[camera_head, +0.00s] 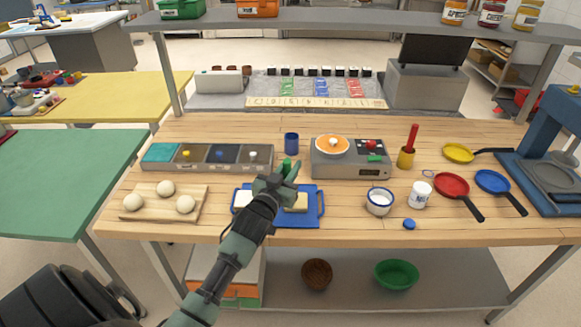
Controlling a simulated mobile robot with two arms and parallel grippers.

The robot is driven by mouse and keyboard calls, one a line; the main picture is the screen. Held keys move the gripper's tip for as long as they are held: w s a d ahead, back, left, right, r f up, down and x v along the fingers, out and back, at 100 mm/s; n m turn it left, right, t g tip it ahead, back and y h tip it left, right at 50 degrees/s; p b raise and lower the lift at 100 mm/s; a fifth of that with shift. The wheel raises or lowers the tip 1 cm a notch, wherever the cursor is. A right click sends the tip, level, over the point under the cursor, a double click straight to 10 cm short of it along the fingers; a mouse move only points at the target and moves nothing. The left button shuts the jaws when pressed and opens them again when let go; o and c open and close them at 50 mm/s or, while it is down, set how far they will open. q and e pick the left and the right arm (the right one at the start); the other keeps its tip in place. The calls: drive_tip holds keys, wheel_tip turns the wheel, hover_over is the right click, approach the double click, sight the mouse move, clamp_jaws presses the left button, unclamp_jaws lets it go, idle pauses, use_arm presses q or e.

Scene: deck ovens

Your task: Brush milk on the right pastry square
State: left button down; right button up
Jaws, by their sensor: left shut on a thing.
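A blue tray (315,218) lies near the front of the wooden table. The right pastry square (298,203) is pale and sits on it, partly hidden by my gripper. Another pale pastry square (242,199) is at the tray's left. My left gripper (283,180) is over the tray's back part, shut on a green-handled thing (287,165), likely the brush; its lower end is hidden. A white cup with a blue rim (380,203) stands right of the tray; I cannot tell what is in it. A white labelled jar (420,195) stands beside it. My right gripper is not in view.
A dough board (155,213) with three balls lies left. Behind are a sectioned box (187,166), a blue cup (291,143) and a grey appliance (325,171). Several pans, including a red pan (451,186), lie right. A blue lid (409,224) is near the front edge.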

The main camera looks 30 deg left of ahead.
use_arm(q)
drive_tip(key=w+d, duration=0.1)
drive_tip(key=d, duration=0.2)
drive_tip(key=w+d, duration=0.1)
drive_tip(key=shift+w+d+b, duration=0.25)
drive_tip(key=shift+w+b, duration=0.05)
drive_tip(key=shift+w, duration=0.05)
idle(0.4)
drive_tip(key=shift+a, duration=0.15)
drive_tip(key=shift+w+a, duration=0.2)
drive_tip(key=shift+w, duration=0.1)
